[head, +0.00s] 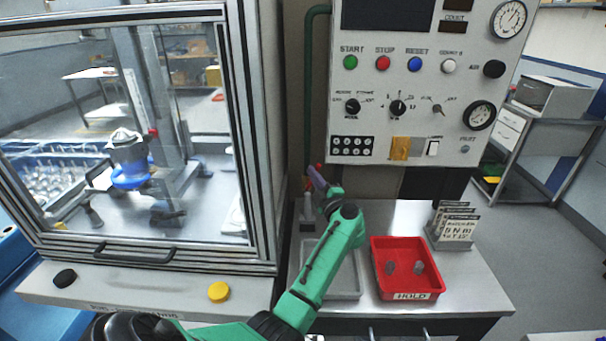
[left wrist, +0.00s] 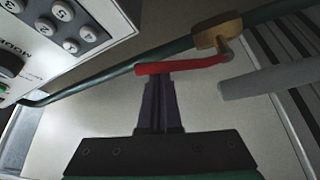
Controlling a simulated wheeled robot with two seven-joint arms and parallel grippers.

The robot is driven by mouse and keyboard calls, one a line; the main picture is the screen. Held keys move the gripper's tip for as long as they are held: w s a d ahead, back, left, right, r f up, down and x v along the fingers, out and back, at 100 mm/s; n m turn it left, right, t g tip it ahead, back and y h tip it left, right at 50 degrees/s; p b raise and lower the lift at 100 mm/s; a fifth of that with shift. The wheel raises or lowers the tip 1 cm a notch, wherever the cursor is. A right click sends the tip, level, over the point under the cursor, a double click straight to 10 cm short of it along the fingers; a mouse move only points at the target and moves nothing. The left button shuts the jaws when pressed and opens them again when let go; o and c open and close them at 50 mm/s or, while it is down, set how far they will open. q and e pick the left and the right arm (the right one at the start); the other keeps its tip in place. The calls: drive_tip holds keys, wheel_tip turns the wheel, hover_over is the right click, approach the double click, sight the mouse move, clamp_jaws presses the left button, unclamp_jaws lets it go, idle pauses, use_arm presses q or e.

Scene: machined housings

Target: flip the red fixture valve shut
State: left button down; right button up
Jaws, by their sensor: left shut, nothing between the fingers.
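The red valve handle (left wrist: 182,65) shows in the left wrist view as a flat lever reaching left from a brass valve body (left wrist: 218,34) on a green pipe. It lies at a small angle to the pipe. My left gripper (left wrist: 158,80) is shut and empty, with its dark purple fingertips right at the lever's edge; I cannot tell whether they touch. In the head view my left gripper (head: 317,179) is at the wall beside the cabinet, and a little red of the handle (head: 309,185) shows by the fingers. The right gripper is not in view.
The green pipe (head: 307,75) runs down between the glazed cabinet (head: 268,130) and the control panel (head: 420,110). A red tray (head: 408,243) marked HOLD, a grey tray (head: 352,284) and a sign stand (head: 452,226) are on the bench below. A grey rod (left wrist: 262,80) is close right of the fingers.

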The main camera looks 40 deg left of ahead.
use_arm(q)
drive_tip(key=w+d+f+m+t+b, duration=0.3)
drive_tip(key=d+f+m+t, duration=0.1)
drive_tip(key=m, duration=0.4)
drive_tip(key=shift+b, duration=0.4)
idle(0.5)
